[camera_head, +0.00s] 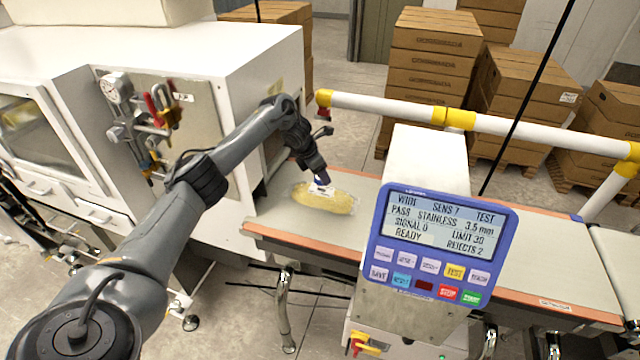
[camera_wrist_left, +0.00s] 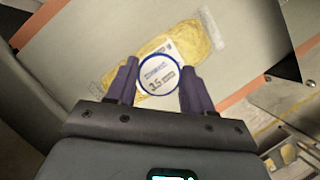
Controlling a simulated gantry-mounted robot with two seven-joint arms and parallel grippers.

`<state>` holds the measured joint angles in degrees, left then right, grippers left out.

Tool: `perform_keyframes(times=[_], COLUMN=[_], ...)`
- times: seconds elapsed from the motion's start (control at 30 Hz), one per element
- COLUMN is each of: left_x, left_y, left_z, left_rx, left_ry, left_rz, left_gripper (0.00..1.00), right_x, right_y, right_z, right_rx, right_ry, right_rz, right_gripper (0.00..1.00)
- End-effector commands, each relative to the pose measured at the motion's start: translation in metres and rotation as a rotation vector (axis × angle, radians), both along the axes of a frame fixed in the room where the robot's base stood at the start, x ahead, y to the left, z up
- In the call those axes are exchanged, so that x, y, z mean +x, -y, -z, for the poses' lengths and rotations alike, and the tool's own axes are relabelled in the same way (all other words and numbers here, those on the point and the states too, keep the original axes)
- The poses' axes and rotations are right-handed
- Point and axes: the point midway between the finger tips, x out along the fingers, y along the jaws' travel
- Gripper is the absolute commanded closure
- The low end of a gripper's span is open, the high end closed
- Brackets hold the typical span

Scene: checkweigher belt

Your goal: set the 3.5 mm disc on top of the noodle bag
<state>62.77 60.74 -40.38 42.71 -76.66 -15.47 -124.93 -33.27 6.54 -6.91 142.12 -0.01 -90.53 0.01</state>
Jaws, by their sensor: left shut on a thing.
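The noodle bag (camera_head: 324,203) is a clear pouch of yellow noodles lying on the belt, left of the control panel. It also shows in the left wrist view (camera_wrist_left: 196,40). The 3.5 mm disc (camera_wrist_left: 158,74) is white with a blue rim and printed "3.5". My left gripper (camera_wrist_left: 157,88) is shut on the disc, with one purple finger on each side. In the head view my left gripper (camera_head: 321,184) is over the bag's upper edge. Whether the disc touches the bag cannot be told. My right gripper is not in view.
The blue control panel (camera_head: 437,248) and its white housing stand right of the bag. The belt (camera_head: 275,217) is bare around the bag. A white and yellow guard rail (camera_head: 400,108) runs behind. A white cabinet (camera_head: 215,60) stands at the left.

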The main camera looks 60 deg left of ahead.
Motion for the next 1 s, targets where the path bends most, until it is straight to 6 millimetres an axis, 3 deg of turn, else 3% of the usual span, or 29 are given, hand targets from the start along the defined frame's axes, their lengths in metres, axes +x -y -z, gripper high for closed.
perform_keyframes(times=[0.17, 0.43, 0.87, 0.9, 1.0], left_x=[-0.001, -0.002, -0.001, -0.001, -0.001], left_y=[-0.001, -0.001, -0.001, -0.001, -0.001], left_z=[0.007, 0.039, 0.045, 0.044, 0.044], left_rx=[0.000, -0.001, 0.001, 0.001, 0.001], left_ry=[0.000, -0.002, 0.000, 0.000, 0.000], left_rz=[-0.001, -0.002, -0.001, -0.001, -0.001], left_gripper=[0.78, 0.78, 0.78, 0.44, 0.29], right_x=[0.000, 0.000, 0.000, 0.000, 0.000], right_y=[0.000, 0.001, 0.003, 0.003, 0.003], right_z=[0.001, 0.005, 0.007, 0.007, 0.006], right_rx=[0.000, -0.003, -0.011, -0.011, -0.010], right_ry=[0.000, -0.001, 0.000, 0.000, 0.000], right_rz=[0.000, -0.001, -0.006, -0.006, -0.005], right_gripper=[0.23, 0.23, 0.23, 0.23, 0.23])
